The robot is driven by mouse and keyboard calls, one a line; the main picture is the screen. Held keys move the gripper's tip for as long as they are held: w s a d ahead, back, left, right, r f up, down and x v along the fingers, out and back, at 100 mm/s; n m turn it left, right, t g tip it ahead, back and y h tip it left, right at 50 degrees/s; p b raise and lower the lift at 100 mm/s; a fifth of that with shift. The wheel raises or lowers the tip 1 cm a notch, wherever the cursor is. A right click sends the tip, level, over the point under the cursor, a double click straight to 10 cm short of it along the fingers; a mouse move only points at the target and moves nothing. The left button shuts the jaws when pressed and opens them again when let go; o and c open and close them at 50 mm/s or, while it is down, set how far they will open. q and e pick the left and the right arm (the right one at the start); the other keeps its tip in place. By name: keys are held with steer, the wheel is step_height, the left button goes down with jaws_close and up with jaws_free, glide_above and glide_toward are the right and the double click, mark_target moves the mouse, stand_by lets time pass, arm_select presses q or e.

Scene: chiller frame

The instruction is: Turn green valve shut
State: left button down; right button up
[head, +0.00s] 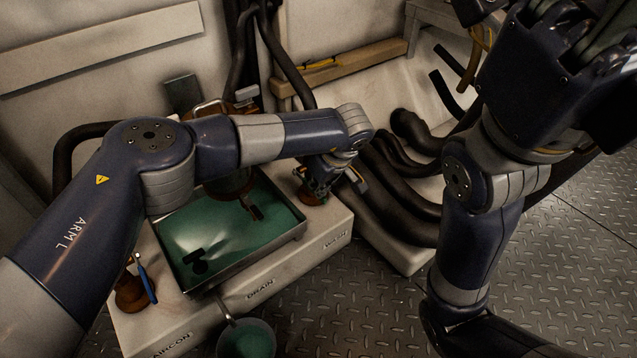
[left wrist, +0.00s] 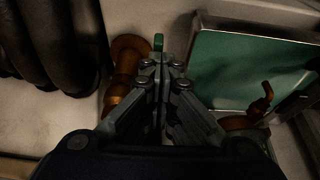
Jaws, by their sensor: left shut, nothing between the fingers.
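The green valve handle (left wrist: 158,42) shows in the left wrist view as a small green piece just beyond my left fingertips, beside a copper-coloured pipe fitting (left wrist: 125,62). My left gripper (left wrist: 161,66) is shut and empty, its tips close to the handle; I cannot tell whether they touch. In the head view my left gripper (head: 322,180) points down over the right end of the white housing, at the copper fitting (head: 311,197). It mostly hides the green handle there. My right arm rises at the right; its gripper (head: 597,35) is cut off by the frame's top edge.
A tray of green liquid (head: 232,235) sits in the white housing (head: 327,240), left of the gripper. A blue-handled valve (head: 147,284) stands at the near left end. Thick dark hoses (head: 400,190) run close on the right. A round green-filled container (head: 246,340) is in front.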

arm_select(q)
steer(key=shift+s+d+f, duration=0.1)
steer(key=shift+s+f, duration=0.25)
steer(key=shift+f, duration=0.1)
steer(key=v, duration=1.2)
steer(key=shift+w+r, duration=0.25)
steer(key=shift+r, duration=0.15)
